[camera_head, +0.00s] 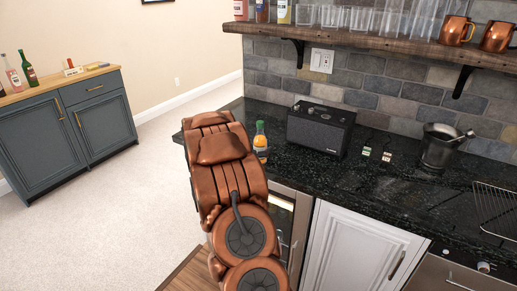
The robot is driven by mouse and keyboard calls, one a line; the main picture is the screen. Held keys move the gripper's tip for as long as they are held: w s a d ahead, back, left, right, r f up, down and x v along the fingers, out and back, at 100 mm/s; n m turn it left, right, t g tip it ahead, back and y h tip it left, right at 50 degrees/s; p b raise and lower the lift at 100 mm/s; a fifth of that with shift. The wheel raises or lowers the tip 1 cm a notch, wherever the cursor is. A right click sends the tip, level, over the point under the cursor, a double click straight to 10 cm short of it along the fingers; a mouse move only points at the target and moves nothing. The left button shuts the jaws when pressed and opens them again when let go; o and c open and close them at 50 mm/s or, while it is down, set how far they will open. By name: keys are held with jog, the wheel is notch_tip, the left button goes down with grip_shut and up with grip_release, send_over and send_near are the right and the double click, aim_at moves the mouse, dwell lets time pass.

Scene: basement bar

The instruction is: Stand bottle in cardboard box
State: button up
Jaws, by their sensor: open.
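A small bottle (260,136) with an orange-yellow body and a green cap stands upright on the dark counter, just right of my arm. My arm covers part of the counter beside it. Other bottles stand elsewhere, including a dark green bottle (28,70) and a pale pink bottle (12,75) on the blue-grey cabinet at the left. I cannot tell which bottle the task means. I see no cardboard box in this view. My copper-coloured arm rises through the middle of the picture, and its gripper does not show.
A black speaker-like box (320,128) stands right of the small bottle. A metal mortar (438,147) and a wire rack (497,207) are farther right. A wooden shelf (370,37) with bottles, glasses and copper mugs hangs above. The carpet (110,215) at left is clear.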

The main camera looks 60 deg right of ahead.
jog(key=shift+a+r, duration=0.1)
jog(key=shift+r, duration=0.05)
jog(key=w+b+v, duration=0.1)
jog(key=b+v, duration=0.1)
jog(key=v, duration=0.9)
jog(key=shift+s+a, duration=0.4)
jog(key=shift+s, duration=0.05)
jog(key=shift+r, duration=0.1)
